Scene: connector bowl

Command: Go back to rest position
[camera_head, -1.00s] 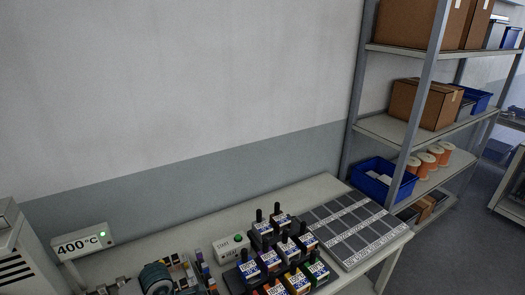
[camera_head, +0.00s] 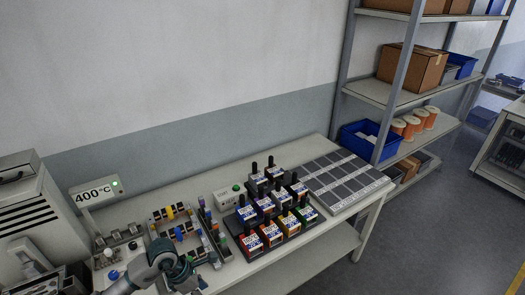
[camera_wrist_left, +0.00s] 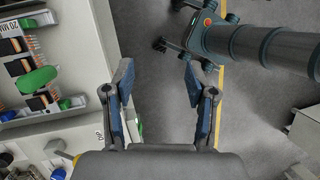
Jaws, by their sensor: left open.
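My left arm enters at the lower left of the head view, over the table's front edge. Its dark teal wrist (camera_head: 172,264) shows there, but the finger ends are not clear. In the left wrist view my left gripper (camera_wrist_left: 158,84) is open, its two blue-grey fingers wide apart with nothing between them. Grey floor lies behind the fingers, and the table edge is to their left. A dark teal cylindrical part of my own body crosses the upper right of that view. I cannot make out my right gripper in either view.
The table (camera_head: 275,262) holds several dark-handled bins (camera_head: 268,225), a grey grid mat (camera_head: 342,182), a connector board (camera_head: 178,228) and a 400°C unit (camera_head: 95,193). A shelf (camera_head: 395,92) with boxes stands at right.

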